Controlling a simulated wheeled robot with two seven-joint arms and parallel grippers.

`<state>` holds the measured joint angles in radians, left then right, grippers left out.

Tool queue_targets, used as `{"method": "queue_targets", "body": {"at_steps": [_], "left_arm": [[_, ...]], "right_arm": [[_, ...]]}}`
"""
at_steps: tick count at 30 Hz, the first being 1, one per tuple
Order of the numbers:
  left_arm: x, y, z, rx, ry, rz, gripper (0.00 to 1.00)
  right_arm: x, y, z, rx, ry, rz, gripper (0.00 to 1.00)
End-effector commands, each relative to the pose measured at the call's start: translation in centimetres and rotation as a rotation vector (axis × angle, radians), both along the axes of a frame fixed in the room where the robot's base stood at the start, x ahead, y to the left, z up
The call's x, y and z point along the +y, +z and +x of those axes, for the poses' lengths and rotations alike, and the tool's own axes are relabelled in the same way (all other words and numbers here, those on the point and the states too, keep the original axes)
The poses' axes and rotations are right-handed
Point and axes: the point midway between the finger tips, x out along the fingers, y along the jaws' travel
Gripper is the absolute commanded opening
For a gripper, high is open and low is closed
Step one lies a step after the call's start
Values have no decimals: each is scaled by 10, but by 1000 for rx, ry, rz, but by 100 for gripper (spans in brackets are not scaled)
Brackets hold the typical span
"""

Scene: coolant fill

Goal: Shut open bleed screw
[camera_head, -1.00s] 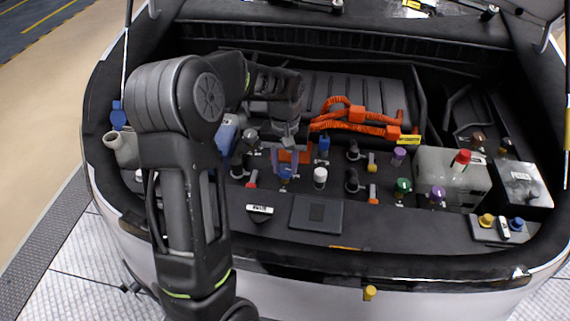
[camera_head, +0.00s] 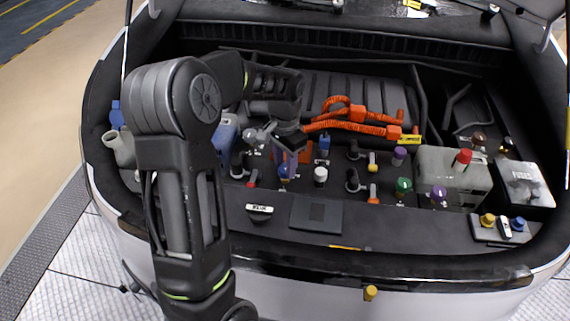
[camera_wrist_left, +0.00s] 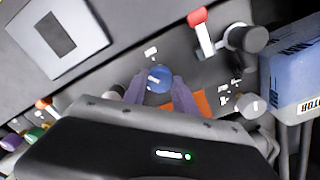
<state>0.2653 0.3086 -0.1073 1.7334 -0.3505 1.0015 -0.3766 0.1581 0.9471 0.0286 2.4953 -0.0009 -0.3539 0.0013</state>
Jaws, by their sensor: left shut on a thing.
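My left gripper (camera_head: 287,158) reaches down into the engine bay and is shut on a small blue bleed screw knob (camera_head: 284,171). In the left wrist view, the blue knob (camera_wrist_left: 158,79) sits between the two purple fingers (camera_wrist_left: 157,90), with a pale mark on its top. The fingers hide its sides and base, so I cannot tell how far it is turned. Other coloured knobs stand nearby: a white one (camera_head: 320,176), another blue one (camera_head: 324,144) and a green one (camera_head: 403,185). My right gripper is not in view.
A red-handled valve (camera_wrist_left: 201,32) and a blue container (camera_wrist_left: 291,70) stand close to the gripper. Orange hoses (camera_head: 350,122) lie behind it. A grey tank with a red cap (camera_head: 463,156) stands at the right. A dark flat panel (camera_head: 316,212) lies in front.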

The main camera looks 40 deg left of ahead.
Motion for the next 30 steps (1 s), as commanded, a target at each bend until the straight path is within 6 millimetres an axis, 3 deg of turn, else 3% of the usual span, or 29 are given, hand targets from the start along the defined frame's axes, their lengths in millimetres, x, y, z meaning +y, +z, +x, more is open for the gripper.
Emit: {"method": "queue_targets", "body": {"at_steps": [18,30], "left_arm": [[0,1,1,-3,-524,1,0],[0,1,1,-3,-633,2,0]], "right_arm": [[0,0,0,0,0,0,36],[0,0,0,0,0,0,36]]}}
